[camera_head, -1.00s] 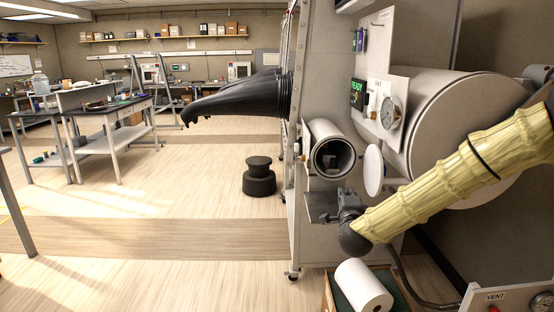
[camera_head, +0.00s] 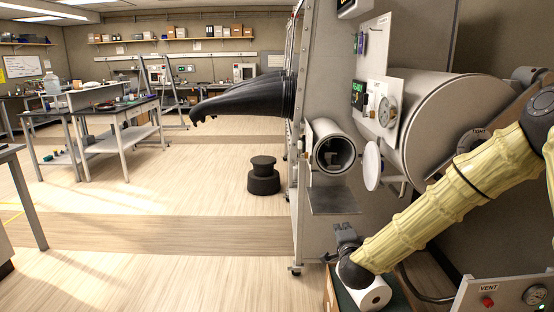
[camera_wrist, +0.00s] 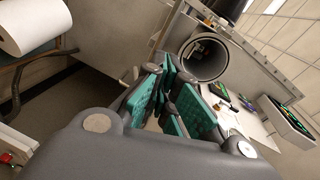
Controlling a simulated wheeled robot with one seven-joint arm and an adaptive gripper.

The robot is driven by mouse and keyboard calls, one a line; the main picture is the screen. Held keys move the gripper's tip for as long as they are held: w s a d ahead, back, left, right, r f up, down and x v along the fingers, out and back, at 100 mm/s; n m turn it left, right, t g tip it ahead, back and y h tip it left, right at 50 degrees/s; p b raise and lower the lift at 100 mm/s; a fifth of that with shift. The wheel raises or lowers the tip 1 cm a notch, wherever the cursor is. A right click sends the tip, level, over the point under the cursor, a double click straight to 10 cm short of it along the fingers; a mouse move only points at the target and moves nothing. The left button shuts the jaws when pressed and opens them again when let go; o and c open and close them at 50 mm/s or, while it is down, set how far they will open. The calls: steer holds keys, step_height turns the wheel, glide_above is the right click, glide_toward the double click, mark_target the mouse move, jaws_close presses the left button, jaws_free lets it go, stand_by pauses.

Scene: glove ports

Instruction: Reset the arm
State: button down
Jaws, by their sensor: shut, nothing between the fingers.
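My gripper (camera_head: 346,232) is at the end of my cream-sleeved arm, low in front of the glove-box wall. It is shut and empty. It is below and in front of the small grey shelf (camera_head: 334,202) and the open round port tube (camera_head: 333,128). In the wrist view my gripper (camera_wrist: 172,100) shows teal finger pads with no object between them. The port tube (camera_wrist: 186,62) is beyond the fingers there. A small grey item inside the tube is too indistinct to name.
A vent panel (camera_head: 505,296) is at lower right. A large cylinder (camera_head: 440,110), black glove sleeves (camera_head: 240,100) and a black stool (camera_head: 263,178) are nearby. Floor at left is open.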

steer(key=s+a+f+n+g+y+p, duration=0.1)
steer(key=s+f+n+g, duration=0.3)
steer(key=s+f, duration=0.85)
steer(key=s+a+f+n+g+y, duration=0.1)
steer(key=s+f+n+g, duration=0.3)
steer(key=s+f, duration=0.8)
steer(key=s+d+f+n+g, duration=0.1)
steer(key=s+f, duration=0.3)
steer(key=s, duration=0.6)
steer(key=s+d+f+n+g, duration=0.2)
steer(key=s+f+n+g, duration=0.2)
steer(key=s, duration=0.6)
steer(key=s+d+f+n+g+p, duration=0.1)
steer(key=s+f+n+g, duration=0.2)
steer(key=s, duration=0.6)
step_height(320, 180, down, 2)
steer(key=shift+s+d+h, duration=0.15)
steer(key=shift+s+h, duration=0.25)
